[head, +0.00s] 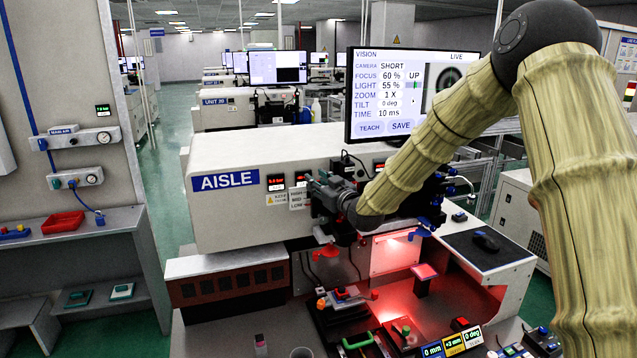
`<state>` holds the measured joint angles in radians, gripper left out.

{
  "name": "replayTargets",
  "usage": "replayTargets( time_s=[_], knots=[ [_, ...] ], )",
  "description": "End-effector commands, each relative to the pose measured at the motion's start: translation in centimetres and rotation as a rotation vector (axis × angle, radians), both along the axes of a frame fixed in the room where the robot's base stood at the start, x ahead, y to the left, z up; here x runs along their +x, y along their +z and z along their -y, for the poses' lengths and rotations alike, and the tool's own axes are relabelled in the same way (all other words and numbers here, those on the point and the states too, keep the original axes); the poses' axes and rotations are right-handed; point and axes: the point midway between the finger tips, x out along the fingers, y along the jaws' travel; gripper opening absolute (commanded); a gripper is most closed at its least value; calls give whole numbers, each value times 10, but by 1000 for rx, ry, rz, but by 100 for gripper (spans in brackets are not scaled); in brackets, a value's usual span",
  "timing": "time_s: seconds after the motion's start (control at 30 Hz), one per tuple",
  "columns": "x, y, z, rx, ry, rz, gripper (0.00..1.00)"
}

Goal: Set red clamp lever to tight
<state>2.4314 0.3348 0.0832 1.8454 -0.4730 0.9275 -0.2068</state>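I cannot tell which is the red clamp lever or whether either is set to tight. My gripper (326,198) is a dark shape at the end of my tan-sleeved arm, in front of the machine's white housing. It is above the left red lever and looks apart from it. Its fingers are small and merge with dark parts behind, so their opening is unclear.
The white machine marked AISLE (240,207) has a red-lit bay (395,254) and a monitor (412,95) above. Tools and a green handle (357,342) crowd the bench below. A black pad with a mouse (485,241) lies right. My arm covers the right side.

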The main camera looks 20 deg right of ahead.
Motion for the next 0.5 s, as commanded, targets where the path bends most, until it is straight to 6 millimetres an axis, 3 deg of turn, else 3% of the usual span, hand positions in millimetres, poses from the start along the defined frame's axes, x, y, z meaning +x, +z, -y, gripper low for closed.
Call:
replayTargets(
  time_s=[0.03,0.13,0.5],
  knots=[
    [0,0,0,0,0,0,19],
    [0,0,0,0,0,0,1],
    [0,-4,3,51,-1,-1,0]
  ],
)
